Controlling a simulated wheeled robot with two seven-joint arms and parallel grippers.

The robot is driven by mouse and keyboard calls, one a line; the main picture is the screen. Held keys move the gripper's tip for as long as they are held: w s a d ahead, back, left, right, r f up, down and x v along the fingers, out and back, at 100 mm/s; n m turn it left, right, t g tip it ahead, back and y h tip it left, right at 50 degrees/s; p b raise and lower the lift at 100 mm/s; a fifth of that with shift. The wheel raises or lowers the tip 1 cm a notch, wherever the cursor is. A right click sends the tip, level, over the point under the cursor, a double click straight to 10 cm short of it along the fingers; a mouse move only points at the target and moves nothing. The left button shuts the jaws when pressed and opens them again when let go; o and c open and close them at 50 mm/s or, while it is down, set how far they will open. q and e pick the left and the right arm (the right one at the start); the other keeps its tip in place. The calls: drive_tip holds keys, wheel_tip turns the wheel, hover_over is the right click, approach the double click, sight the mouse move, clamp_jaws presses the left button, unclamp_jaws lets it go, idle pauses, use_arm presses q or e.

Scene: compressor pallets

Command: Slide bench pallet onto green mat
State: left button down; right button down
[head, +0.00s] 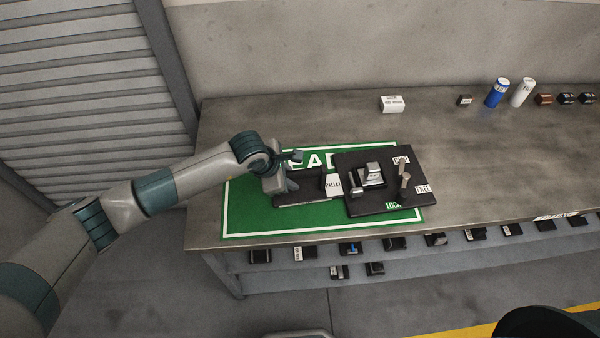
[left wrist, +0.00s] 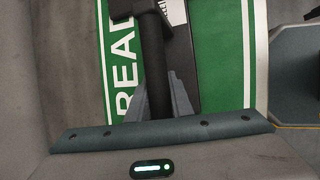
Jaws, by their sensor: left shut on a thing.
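The bench pallet (head: 416,192) is a dark plate with a grey metal block, an upright lever and white labels, one reading PALLET. It lies mostly over the right part of the green mat (head: 240,205), with its right edge near or past the mat's right border. My left gripper (head: 287,184) is at the pallet's left side, over the mat, shut on the pallet's dark handle. In the left wrist view the black handle (left wrist: 155,60) runs between the fingers (left wrist: 160,100), beside the mat's white letters (left wrist: 125,65). My right gripper is not in view.
The grey bench (head: 480,150) is clear to the right of the pallet. A white box (head: 391,104), a small dark box (head: 464,100), a blue can (head: 497,92) and a white can (head: 522,92) stand along the back. Several small parts sit on a shelf (head: 320,275) below the front edge.

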use_arm(q)
drive_tip(key=shift+w+a+f+b, duration=0.1)
drive_tip(key=shift+a+b, duration=0.45)
drive_tip(key=shift+a, duration=1.85)
drive_tip(key=shift+w+a+f+b, duration=0.1)
drive_tip(key=shift+a+b, duration=0.4)
drive_tip(key=shift+a, duration=1.85)
drive_tip(key=c, duration=1.5)
unclamp_jaws()
drive_tip(key=shift+r, duration=0.15)
drive_tip(key=shift+s+a+r, duration=0.1)
drive_tip(key=shift+a+r, duration=0.15)
drive_tip(key=shift+r, duration=0.35)
drive_tip(key=v, duration=1)
drive_tip(key=shift+s+r, duration=0.1)
drive_tip(key=shift+r, duration=0.15)
